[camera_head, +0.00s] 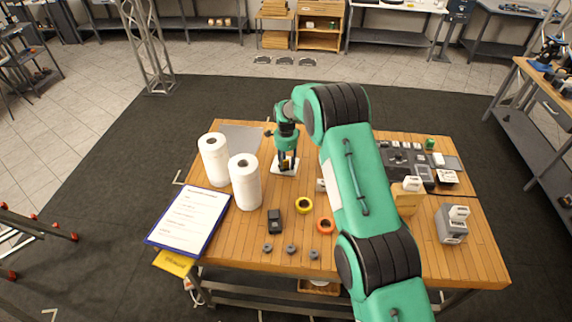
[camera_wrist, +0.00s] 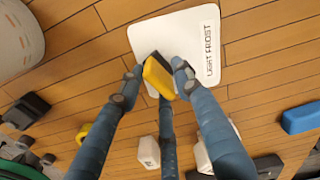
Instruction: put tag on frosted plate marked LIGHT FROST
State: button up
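The frosted plate (camera_wrist: 140,35) is a white rounded square with LIGHT FROST printed along its right side in the wrist view. In the head view the plate (camera_head: 278,171) lies on the wooden table under my gripper (camera_head: 286,158). A small yellow and black block, which I take for the tag (camera_wrist: 158,76), is between the fingertips of my gripper (camera_wrist: 157,78) over the plate's lower edge in the wrist view. The fingers are closed in around it. I cannot tell whether the tag touches the plate.
Two white paper rolls (camera_head: 214,160) (camera_head: 245,182) stand left of the plate. A clipboard (camera_head: 190,218), yellow tape (camera_head: 304,205), orange tape (camera_head: 325,226) and a black block (camera_head: 274,222) lie nearer the front. A dark equipment tray (camera_head: 405,158) is at the right.

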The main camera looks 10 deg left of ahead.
aim_at(286, 161)
jog(key=shift+r, duration=0.1)
notch_tip(286, 161, up, 12)
jog(key=shift+b, duration=0.4)
dwell(0.5)
dwell(0.6)
